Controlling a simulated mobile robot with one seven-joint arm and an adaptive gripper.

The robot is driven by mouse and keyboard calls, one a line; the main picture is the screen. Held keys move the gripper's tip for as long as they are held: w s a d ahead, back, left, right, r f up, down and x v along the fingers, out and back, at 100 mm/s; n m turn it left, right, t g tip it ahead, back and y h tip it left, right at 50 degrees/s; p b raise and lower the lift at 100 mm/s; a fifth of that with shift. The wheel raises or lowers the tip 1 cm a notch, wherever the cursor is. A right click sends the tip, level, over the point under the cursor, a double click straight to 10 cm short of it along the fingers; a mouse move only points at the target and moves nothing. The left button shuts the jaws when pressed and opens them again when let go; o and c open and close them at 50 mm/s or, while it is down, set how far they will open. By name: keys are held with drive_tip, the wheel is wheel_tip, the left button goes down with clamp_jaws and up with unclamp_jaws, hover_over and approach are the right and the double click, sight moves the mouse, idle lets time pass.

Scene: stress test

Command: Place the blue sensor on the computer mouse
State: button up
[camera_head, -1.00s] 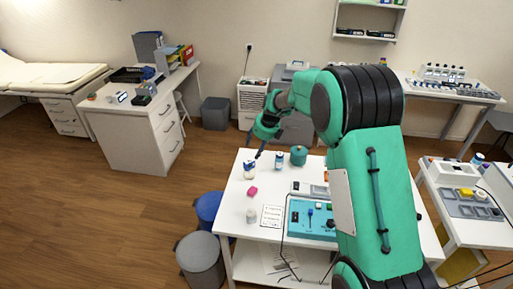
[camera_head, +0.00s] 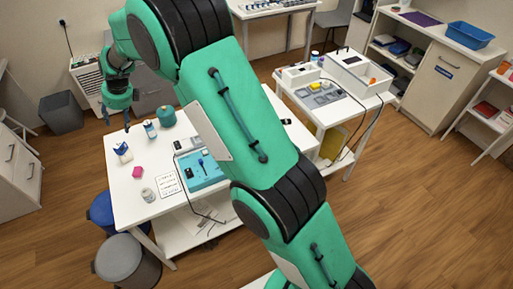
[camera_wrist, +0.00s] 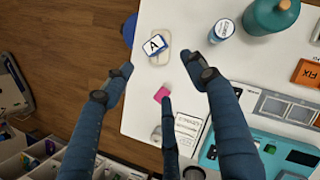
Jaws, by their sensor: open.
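My gripper (camera_head: 117,118) is open and empty, pointing down above the back left of the white table (camera_head: 126,212). In the wrist view my gripper (camera_wrist: 160,78) shows its fingers spread. A blue-and-white block marked "A" (camera_wrist: 155,45) rests on a beige rounded piece (camera_wrist: 163,37), beyond the fingertips; it also shows in the head view (camera_head: 122,149). I cannot tell if these are the blue sensor and the mouse. A small blue part (camera_head: 204,152) sits on the teal panel (camera_head: 206,181). No other mouse can be made out.
A pink block (camera_wrist: 161,94), a labelled white bottle (camera_wrist: 222,30) and a teal jar (camera_wrist: 270,14) stand near the fingers. A small pale jar (camera_head: 148,195) and a printed sheet (camera_head: 168,184) are nearer the front. Bins (camera_head: 128,262) stand beside the table.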

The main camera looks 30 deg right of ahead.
drive_tip(key=s+d+r+n+t+h, duration=0.1)
drive_tip(key=s+d+r+n, duration=1.2)
drive_tip(key=s+d+r, duration=0.95)
drive_tip(key=s+d+n, duration=0.3)
drive_tip(key=s+n, duration=0.1)
drive_tip(key=s, duration=0.7)
drive_tip(key=s+d+n+t+h, duration=0.1)
drive_tip(key=s+d+n, duration=0.3)
drive_tip(key=s, duration=0.6)
drive_tip(key=s+d+n+h, duration=0.1)
drive_tip(key=s+d+n, duration=0.3)
drive_tip(key=s, duration=0.7)
drive_tip(key=shift+s+d+f, duration=0.15)
drive_tip(key=shift+s+f, duration=0.15)
drive_tip(key=shift+f, duration=0.15)
